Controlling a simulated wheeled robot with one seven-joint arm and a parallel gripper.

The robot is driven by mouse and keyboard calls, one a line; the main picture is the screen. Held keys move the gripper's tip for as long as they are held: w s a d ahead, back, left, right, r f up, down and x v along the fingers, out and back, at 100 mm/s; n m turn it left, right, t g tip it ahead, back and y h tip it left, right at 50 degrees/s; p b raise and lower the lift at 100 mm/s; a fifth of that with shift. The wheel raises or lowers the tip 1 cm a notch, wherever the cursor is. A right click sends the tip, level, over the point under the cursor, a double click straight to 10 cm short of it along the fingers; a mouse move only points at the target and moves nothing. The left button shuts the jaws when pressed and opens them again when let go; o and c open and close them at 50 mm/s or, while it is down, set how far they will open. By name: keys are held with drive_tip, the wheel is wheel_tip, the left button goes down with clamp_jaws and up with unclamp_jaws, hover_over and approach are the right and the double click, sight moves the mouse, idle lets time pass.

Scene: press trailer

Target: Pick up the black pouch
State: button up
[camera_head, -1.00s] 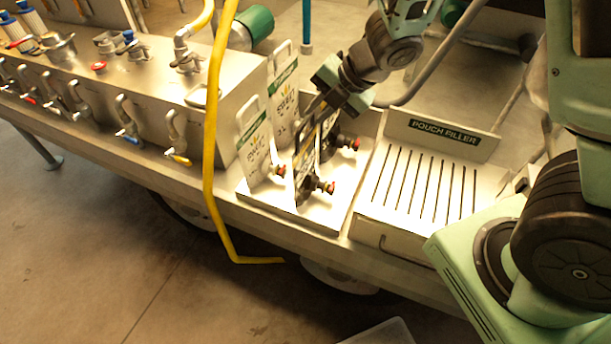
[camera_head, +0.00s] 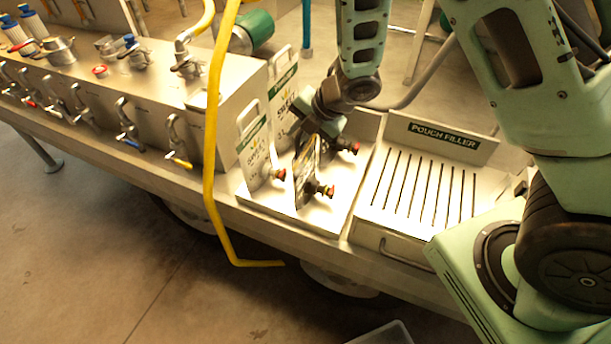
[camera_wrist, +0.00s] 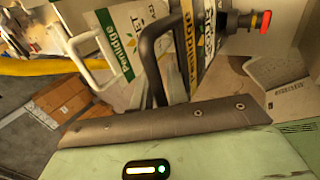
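The black pouch (camera_head: 305,178) stands in the tray left of the pouch filler, its dark side nearly edge-on in the head view and its spout at the lower right. My gripper (camera_head: 318,128) is at the pouch's top and hides its handle there. In the wrist view, the pouch's black loop handle (camera_wrist: 147,50) rises in front of the gripper's dark palm edge, beside a yellow-and-white label. The fingertips cannot be made out, so I cannot tell whether they are closed on the handle.
Two white pouches, one nearer (camera_head: 254,155) and one farther back (camera_head: 284,95), stand just left. The slotted pouch filler (camera_head: 420,185) is at the right. A yellow pipe (camera_head: 211,140) runs down in front of the valve cabinet (camera_head: 150,95).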

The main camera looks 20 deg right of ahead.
clamp_jaws()
drive_tip(key=shift+r, duration=0.1)
